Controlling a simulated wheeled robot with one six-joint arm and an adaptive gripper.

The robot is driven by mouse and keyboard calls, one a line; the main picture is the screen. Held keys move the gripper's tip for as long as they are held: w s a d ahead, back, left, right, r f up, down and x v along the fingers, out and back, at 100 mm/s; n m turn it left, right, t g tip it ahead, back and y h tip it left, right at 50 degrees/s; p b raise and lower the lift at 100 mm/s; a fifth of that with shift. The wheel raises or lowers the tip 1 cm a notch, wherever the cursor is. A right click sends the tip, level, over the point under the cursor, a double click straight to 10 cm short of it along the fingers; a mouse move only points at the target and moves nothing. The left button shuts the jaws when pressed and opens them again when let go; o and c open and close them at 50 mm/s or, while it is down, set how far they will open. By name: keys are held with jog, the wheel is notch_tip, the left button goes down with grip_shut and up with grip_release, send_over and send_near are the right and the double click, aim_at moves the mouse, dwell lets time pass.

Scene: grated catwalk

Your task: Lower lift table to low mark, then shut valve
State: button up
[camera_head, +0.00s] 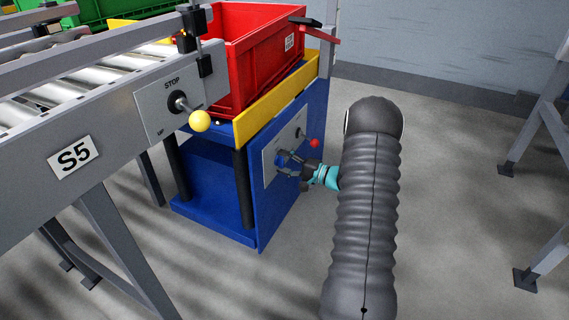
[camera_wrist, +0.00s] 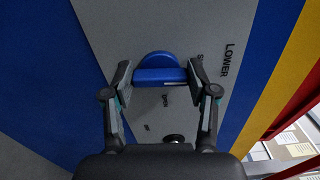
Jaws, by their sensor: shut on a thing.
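The blue lift table (camera_head: 209,222) stands on the floor with a yellow top edge (camera_head: 275,103). A grey panel (camera_head: 270,172) on its side carries a lever with a red knob (camera_head: 314,142) and a blue valve handle (camera_head: 283,158). My gripper (camera_head: 291,165) is at this handle, with its fingers partly hiding it. In the wrist view my gripper (camera_wrist: 158,76) is shut on the blue handle (camera_wrist: 158,75), a fingertip at each end. The lettering LOWER and OPEN shows on the panel (camera_wrist: 105,28); another word is partly hidden by a fingertip. I cannot make out a low mark.
A red crate (camera_head: 254,60) sits on the table. The roller conveyor (camera_head: 60,120), labelled S5, runs along its left and carries a STOP/UP plate with a yellow-knobbed lever (camera_head: 199,121). Grey stand legs (camera_head: 548,125) are at the right. Floor between is clear.

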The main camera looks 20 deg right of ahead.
jog(key=shift+n, duration=0.6)
jog(key=o, duration=1.2)
jog(key=shift+a, duration=0.1)
jog(key=shift+c, duration=0.2)
jog(key=v, duration=1.2)
